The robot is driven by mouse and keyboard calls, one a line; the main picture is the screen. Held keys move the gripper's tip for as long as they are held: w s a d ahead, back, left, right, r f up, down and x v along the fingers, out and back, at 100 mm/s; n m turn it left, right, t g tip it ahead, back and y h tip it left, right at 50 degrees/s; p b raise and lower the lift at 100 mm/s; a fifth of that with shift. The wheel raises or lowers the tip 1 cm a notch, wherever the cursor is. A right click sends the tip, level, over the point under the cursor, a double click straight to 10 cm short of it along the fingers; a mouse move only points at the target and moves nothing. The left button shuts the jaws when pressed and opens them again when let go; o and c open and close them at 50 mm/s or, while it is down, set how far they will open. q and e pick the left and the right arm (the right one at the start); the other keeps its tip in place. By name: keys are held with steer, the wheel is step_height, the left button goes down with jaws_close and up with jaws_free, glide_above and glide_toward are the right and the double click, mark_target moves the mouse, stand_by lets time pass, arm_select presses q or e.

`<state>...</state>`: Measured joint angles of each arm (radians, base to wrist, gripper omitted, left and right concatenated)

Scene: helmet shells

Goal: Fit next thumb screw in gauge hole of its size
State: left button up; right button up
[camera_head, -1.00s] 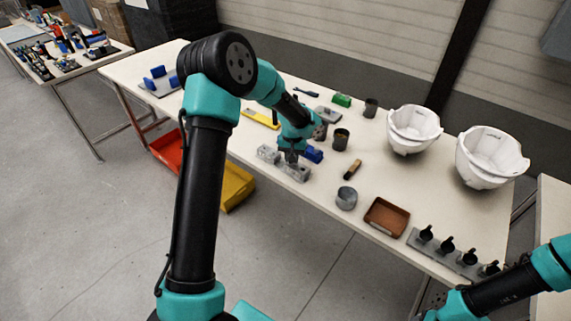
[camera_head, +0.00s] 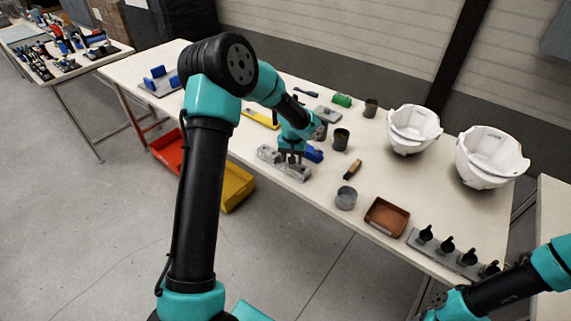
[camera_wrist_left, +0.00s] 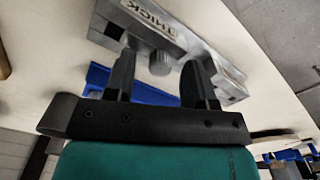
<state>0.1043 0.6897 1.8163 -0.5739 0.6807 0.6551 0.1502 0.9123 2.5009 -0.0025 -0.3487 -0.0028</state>
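The grey metal gauge (camera_head: 297,173) lies on the table under my left gripper. In the left wrist view, the gauge (camera_wrist_left: 185,38) carries a label reading "THICK" and a second label at its right end. A grey ridged thumb screw head (camera_wrist_left: 161,63) stands on the gauge near "THICK"; its shank is hidden. My left gripper (camera_head: 290,159) is open. In the wrist view its fingers (camera_wrist_left: 158,78) stand on either side of the screw head, with gaps visible. My right gripper (camera_head: 438,300) is at the lower right, away from the gauge; its fingers are unclear.
A blue block (camera_head: 313,154) lies beside the gauge. A grey round cup (camera_head: 346,198), a brown tray (camera_head: 386,217) and a strip with several black knobs (camera_head: 445,256) stand to the right. White helmet shells (camera_head: 413,130) are at the back right. Dark cups (camera_head: 341,139) stand behind.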

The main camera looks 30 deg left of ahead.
arm_select(q)
steer(key=shift+r, duration=0.15)
step_height(320, 180, up, 17)
stand_by(0.8)
stand_by(0.7)
